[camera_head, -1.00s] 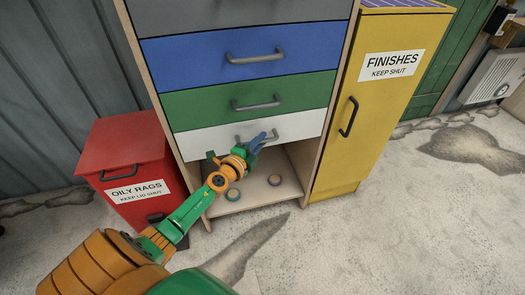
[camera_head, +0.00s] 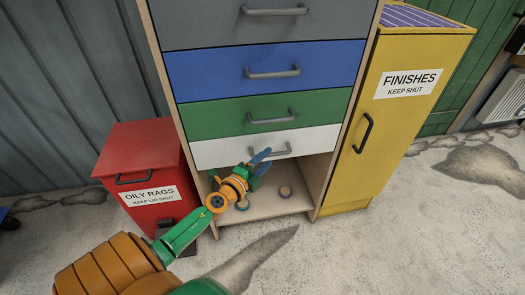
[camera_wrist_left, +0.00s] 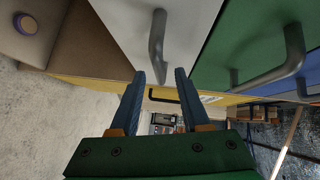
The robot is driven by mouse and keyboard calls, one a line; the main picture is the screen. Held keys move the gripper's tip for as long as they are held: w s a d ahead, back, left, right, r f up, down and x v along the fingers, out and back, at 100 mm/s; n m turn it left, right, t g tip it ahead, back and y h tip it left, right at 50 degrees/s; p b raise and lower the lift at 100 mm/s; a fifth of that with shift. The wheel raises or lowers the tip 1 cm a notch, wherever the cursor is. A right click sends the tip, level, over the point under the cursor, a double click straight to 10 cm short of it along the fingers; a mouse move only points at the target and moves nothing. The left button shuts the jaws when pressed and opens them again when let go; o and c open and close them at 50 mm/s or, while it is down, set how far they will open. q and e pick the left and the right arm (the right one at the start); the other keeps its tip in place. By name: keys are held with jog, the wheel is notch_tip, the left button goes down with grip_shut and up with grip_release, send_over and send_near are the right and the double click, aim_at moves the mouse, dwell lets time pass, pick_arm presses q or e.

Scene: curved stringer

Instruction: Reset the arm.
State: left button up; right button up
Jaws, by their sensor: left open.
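My left gripper (camera_head: 263,162) is open and empty, in front of the white bottom drawer (camera_head: 225,150) of the cabinet. In the head view its blue fingertips lie just below and left of the middle of the white drawer's handle (camera_head: 284,151). The left wrist view shows both fingers (camera_wrist_left: 160,88) spread apart. There the grey handle (camera_wrist_left: 157,45) hangs just beyond the fingertips, with nothing held. All the cabinet drawers look shut. My right gripper is in neither view.
A red oily-rags bin (camera_head: 140,150) stands left of the cabinet, near my left arm. A yellow finishes cupboard (camera_head: 395,125) stands at the right, door shut. The floor in front is clear.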

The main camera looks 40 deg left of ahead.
pick_arm(q)
jog(key=shift+s+d+r, duration=0.1)
jog(key=shift+s+r, duration=0.1)
jog(key=shift+s, duration=1.15)
